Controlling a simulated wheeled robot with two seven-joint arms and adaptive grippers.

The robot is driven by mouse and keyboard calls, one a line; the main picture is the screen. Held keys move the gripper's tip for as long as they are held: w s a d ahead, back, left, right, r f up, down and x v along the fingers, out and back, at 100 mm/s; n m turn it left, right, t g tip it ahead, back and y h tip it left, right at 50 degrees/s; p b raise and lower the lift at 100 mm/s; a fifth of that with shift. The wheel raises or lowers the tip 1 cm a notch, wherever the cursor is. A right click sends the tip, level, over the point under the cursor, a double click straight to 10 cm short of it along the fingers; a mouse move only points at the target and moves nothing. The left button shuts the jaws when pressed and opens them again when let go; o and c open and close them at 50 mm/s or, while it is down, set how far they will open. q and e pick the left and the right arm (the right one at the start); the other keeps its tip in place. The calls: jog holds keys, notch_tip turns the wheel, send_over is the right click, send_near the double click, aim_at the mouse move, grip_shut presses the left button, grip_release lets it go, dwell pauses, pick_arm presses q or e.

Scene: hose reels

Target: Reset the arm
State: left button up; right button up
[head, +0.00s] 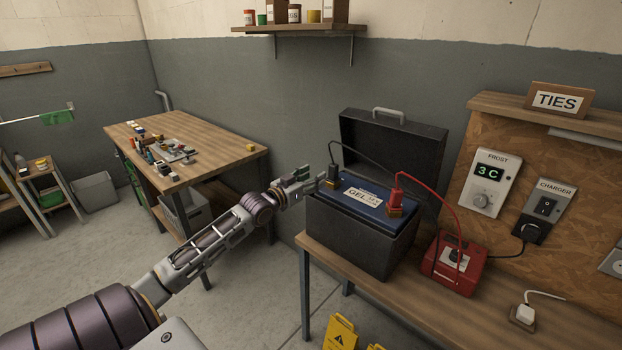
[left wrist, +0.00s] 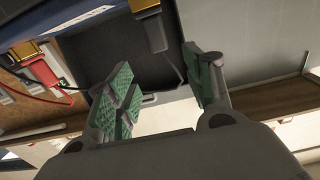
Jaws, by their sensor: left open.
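My left arm reaches in from the lower left in the head view. Its gripper (head: 305,184) is beside the left side of the open black battery box (head: 350,238), close to the black clamp (head: 333,172). In the left wrist view the left gripper's green-padded fingers (left wrist: 165,88) are apart with nothing between them. The black clamp (left wrist: 152,25) shows just beyond them there. I cannot tell whether a finger touches it. My right gripper is not in view.
A blue gel battery (head: 372,202) sits in the box, with a red clamp (head: 396,190) on it. A red charger unit (head: 455,264) stands on the bench (head: 450,315) to the right. A cluttered wooden table (head: 215,150) stands left. Yellow signs (head: 340,333) are below the bench.

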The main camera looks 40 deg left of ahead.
pick_arm(q)
jog(key=shift+s+f, duration=0.1)
dwell(0.7)
jog(key=s+d+f+g, duration=0.2)
jog(key=s+d+f, duration=0.25)
jog(key=f, duration=0.25)
jog(key=s+d+f+m+g, duration=0.1)
jog(key=s+d+f+g, duration=0.2)
jog(key=d+f, duration=0.25)
jog(key=s+d+f+g, duration=0.2)
jog(key=s+d+f, duration=0.15)
jog(key=f, duration=0.35)
jog(key=s+d+f+g+y, duration=0.1)
jog(key=s+d+f+g, duration=0.25)
jog(key=s+d, duration=0.45)
jog(key=s+d+f+g, duration=0.2)
jog(key=s+d+g, duration=0.2)
jog(key=s, duration=0.8)
notch_tip(320, 180, down, 33)
jog(key=s+g, duration=0.1)
jog(key=s, duration=0.2)
jog(key=s+a+f, duration=0.2)
jog(key=s+f, duration=0.8)
jog(key=s, duration=0.1)
jog(key=s+a+f+g, duration=0.1)
jog(key=s+a+f, duration=0.1)
jog(key=s+f, duration=0.7)
jog(key=shift+s+a+f+y, duration=0.3)
jog(key=shift+s+f, duration=0.1)
jog(key=shift+s, duration=0.6)
